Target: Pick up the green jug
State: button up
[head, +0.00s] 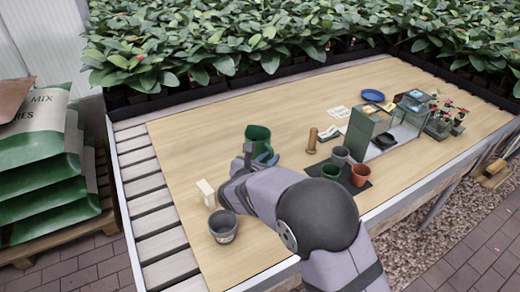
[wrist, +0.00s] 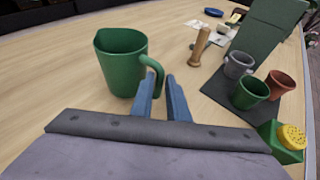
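The green jug (head: 258,136) stands on the wooden table top, left of the small pots, just beyond the end of my arm. In the wrist view the jug (wrist: 121,66) looks upright, its open mouth up and its handle (wrist: 153,68) towards the right. My gripper (wrist: 161,88) has its two blue fingers at the handle, one on each side of its lower part, with a narrow gap between them. Whether the fingers press on the handle cannot be told. In the head view my gripper (head: 266,156) is partly hidden by my arm.
A wooden cylinder (head: 312,141) stands right of the jug. A dark mat (wrist: 218,91) holds green, grey and terracotta pots. A pale block (head: 206,193) and a grey pot (head: 222,226) stand at left. A green-and-yellow item (wrist: 288,141) is close at lower right.

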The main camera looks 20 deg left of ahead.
jog(key=shift+w+f, duration=0.15)
jog(key=shift+w, duration=0.25)
jog(key=shift+d, duration=0.1)
jog(key=shift+f+p+x, duration=0.2)
jog(key=shift+p+x, duration=0.2)
jog(key=shift+x, duration=2.15)
grip_shut()
jog(key=shift+r, duration=0.25)
notch_tip(320, 180, up, 9)
jog(key=shift+r+p, duration=0.2)
jog(key=shift+p, duration=0.1)
